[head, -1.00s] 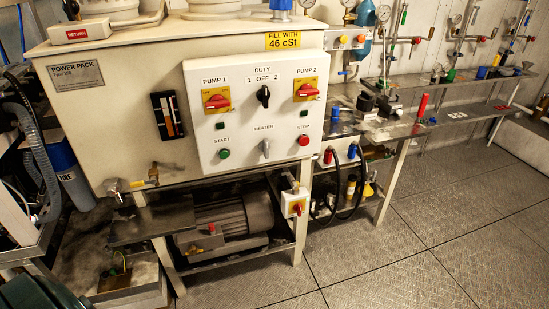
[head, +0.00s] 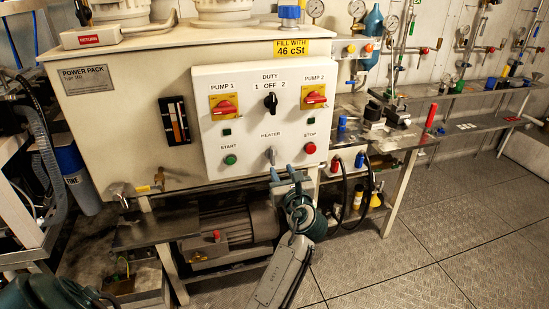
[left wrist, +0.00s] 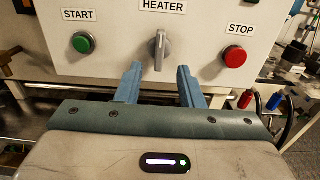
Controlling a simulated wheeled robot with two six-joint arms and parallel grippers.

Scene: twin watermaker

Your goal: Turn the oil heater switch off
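The heater switch (head: 270,155) is a grey knob under the HEATER label on the white control panel (head: 240,130). Its lever looks about upright in the left wrist view (left wrist: 159,50). My left gripper (head: 285,174) is just below and in front of the knob in the head view. In the left wrist view its two blue fingers (left wrist: 158,78) are open, one to each side below the knob, with nothing between them. They appear apart from the knob. My right gripper does not show.
The green START button (head: 230,160) is left of the knob and the red STOP button (head: 310,148) is right of it. Red pump switches (head: 224,107) and a black duty selector (head: 270,102) are above. A motor (head: 235,225) sits below the cabinet.

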